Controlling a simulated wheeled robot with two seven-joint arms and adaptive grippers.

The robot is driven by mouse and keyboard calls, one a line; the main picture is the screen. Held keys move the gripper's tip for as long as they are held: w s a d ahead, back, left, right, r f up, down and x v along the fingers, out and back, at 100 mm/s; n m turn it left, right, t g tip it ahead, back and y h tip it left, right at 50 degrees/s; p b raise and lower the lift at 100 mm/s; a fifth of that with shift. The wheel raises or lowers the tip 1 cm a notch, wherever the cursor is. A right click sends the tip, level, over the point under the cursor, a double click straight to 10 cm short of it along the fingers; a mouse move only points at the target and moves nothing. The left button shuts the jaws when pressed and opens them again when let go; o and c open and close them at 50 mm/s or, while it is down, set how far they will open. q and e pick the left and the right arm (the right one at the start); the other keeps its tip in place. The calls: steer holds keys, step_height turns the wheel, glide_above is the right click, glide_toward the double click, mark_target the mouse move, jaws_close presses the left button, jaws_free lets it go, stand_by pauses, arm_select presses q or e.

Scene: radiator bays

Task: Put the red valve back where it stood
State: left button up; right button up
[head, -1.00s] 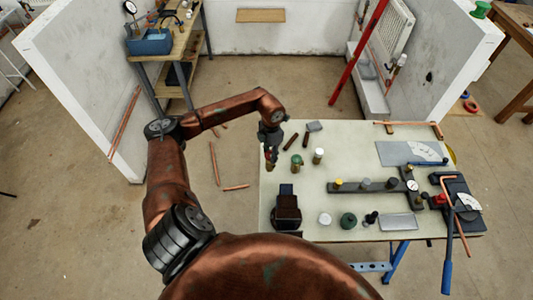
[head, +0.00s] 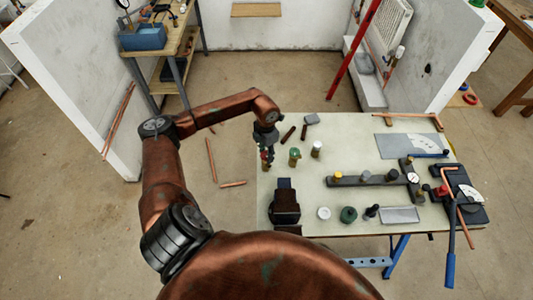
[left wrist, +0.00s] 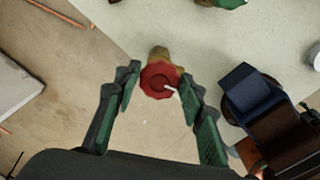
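The red valve (head: 264,155), a red handwheel on a brass body, hangs under my left gripper (head: 267,147) at the left edge of the pale table (head: 345,223). In the left wrist view its red wheel (left wrist: 158,80) sits between the two fingertips of my left gripper (left wrist: 160,83), which appear to touch its sides. Its brass body (left wrist: 159,53) shows beyond the wheel. The valve overlaps the table edge, with floor showing beneath. My right gripper is out of view.
A green-topped valve (head: 294,157) and a white-topped one (head: 316,149) stand to the right. A dark block with a blue part (head: 285,208) stands nearer. A grey bar (head: 375,180) carries several fittings. A pipe bender (head: 465,205) is at the right. Copper pipes (head: 211,160) lie on the floor.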

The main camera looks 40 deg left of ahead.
arm_select(q)
steer(key=shift+o, duration=0.7)
steer(key=shift+w, duration=0.1)
steer(key=shift+o, duration=0.8)
steer(key=shift+w+f, duration=0.1)
steer(key=shift+w, duration=0.05)
steer(key=shift+o, duration=0.3)
steer(key=shift+s, duration=0.2)
steer(key=shift+w+r, duration=0.1)
steer(key=shift+r, duration=0.25)
step_height(320, 180, up, 11)
steer(key=shift+r, duration=0.2)
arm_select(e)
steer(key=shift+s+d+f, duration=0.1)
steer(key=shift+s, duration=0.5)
